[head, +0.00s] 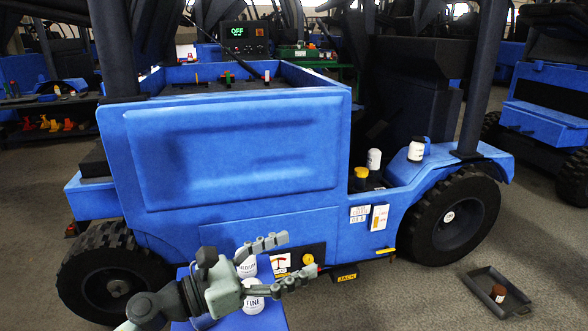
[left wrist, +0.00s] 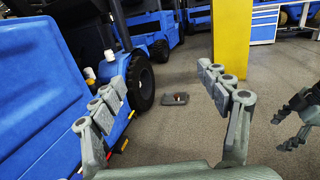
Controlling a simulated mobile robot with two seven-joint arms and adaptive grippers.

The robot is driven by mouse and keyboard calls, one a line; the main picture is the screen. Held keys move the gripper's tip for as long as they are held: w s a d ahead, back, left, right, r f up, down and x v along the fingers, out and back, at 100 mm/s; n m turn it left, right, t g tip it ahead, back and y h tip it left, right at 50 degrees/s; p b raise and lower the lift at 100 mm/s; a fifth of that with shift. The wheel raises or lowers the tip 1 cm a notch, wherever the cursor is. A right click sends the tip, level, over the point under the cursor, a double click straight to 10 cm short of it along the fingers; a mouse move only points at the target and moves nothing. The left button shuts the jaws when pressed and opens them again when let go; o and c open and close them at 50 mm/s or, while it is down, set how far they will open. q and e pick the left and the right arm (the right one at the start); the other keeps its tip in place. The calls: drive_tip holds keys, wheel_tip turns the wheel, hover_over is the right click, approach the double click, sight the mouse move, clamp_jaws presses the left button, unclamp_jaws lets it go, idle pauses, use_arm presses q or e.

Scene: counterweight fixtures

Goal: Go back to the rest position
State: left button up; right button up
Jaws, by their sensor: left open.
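My left gripper (head: 298,256) is in the lower middle of the head view, in front of the blue forklift's side. Its two fingers are spread, with nothing between them.
The blue forklift (head: 235,150) fills the middle. White and yellow-lidded jars (head: 374,160) stand on its step. A dark tray (head: 480,285) with a brown-red jar (head: 498,293) lies on the floor at right. A yellow post (left wrist: 231,40) stands ahead in the wrist view. Grey floor is clear around the tray.

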use_arm(q)
drive_tip(key=w+a+r+n+t+y, duration=0.1)
drive_tip(key=w+a+n+t+y, duration=0.15)
drive_tip(key=a+n+t, duration=0.45)
drive_tip(key=w+a+r+n+t+y, duration=0.1)
drive_tip(key=w+a+n+t+y, duration=0.2)
drive_tip(key=n, duration=0.7)
drive_tip(key=s+a+f+n+g+y, duration=0.3)
drive_tip(key=s+a+f+n+y, duration=0.1)
drive_tip(key=a+f+n+y, duration=1.1)
drive_tip(key=s+f+n+g+h+p, duration=0.1)
drive_tip(key=s+f+n+g, duration=0.5)
drive_tip(key=s+f, duration=0.4)
drive_tip(key=s+a+f+n+g+h, duration=0.1)
drive_tip(key=s+f+n+g+h, duration=0.1)
drive_tip(key=s+f+n+g, duration=0.5)
drive_tip(key=s+f+n, duration=0.1)
drive_tip(key=s+f, duration=0.1)
drive_tip(key=s, duration=0.4)
drive_tip(key=shift+f+n+p, duration=0.3)
drive_tip(key=shift+f+p, duration=0.1)
use_arm(e)
drive_tip(key=f, duration=0.3)
drive_tip(key=shift+s+a+f, duration=0.1)
drive_tip(key=shift+s+f, duration=0.1)
use_arm(q)
drive_tip(key=shift+s+a, duration=0.1)
